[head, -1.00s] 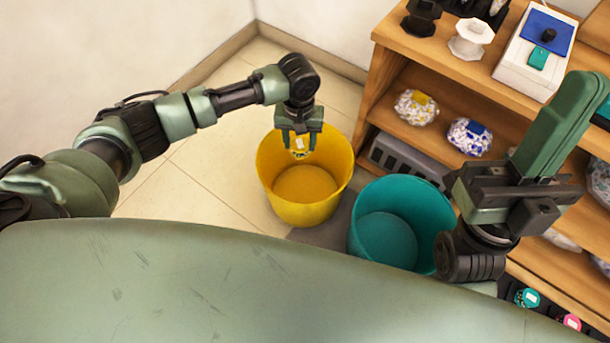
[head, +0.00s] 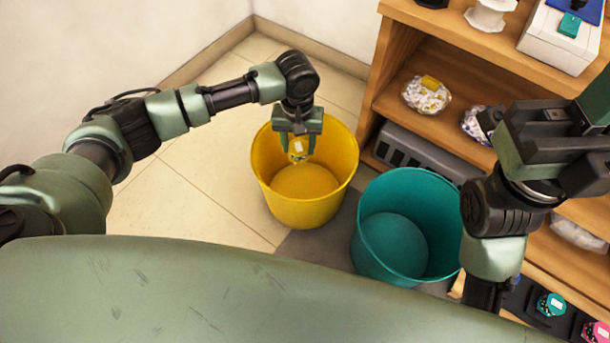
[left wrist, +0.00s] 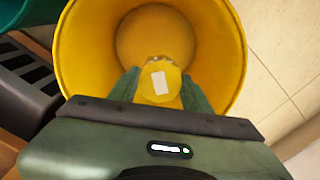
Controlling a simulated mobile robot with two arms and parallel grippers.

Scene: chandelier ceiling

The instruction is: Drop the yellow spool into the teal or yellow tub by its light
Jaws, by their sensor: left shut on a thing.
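The yellow spool (head: 298,152), with a white label on its end, is held between the fingers of my left gripper (head: 298,144). In the left wrist view the spool (left wrist: 174,78) shows against the inside of the yellow tub (left wrist: 228,60). My left gripper points down over the mouth of the yellow tub (head: 305,213), which stands on the floor. The teal tub (head: 372,250) stands to its right, partly hidden by my right arm. Both tubs look empty inside. My right gripper (head: 560,140) is at the right, and its jaws are not clear.
A wooden shelf unit (head: 385,70) stands at the right, with bagged items (head: 426,95) on a shelf. A white box (head: 560,40) with a blue panel and a teal piece stands on top. A grey slotted case (head: 425,150) lies behind the teal tub. The floor at left is clear.

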